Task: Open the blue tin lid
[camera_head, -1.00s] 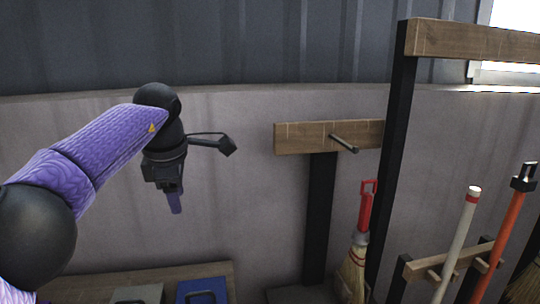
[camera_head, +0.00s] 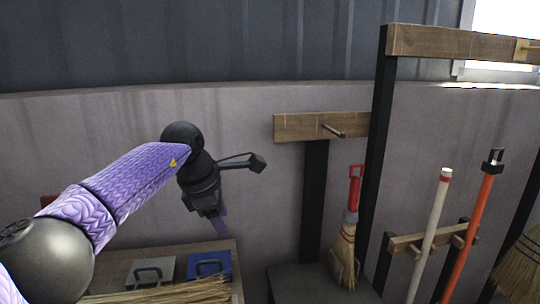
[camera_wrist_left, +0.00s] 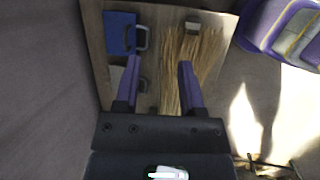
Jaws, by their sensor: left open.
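The blue tin lid (camera_head: 209,264) with its dark handle lies on a wooden table at the lower left of the head view. It also shows in the left wrist view (camera_wrist_left: 119,34), at the upper left, with its handle to the right. My left gripper (camera_head: 222,226) hangs above and near the lid in the head view, pointing down. In the left wrist view its two purple fingers (camera_wrist_left: 160,75) are apart with nothing between them. The lid lies beyond the left fingertip, apart from it. My right gripper is not in view.
A grey lid (camera_head: 150,272) with a handle lies left of the blue one. Broom straw (camera_head: 165,293) lies along the table's (camera_head: 236,262) near side. A red-handled hand broom (camera_head: 347,245) and upright poles (camera_head: 432,235) stand to the right. A wall rises behind.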

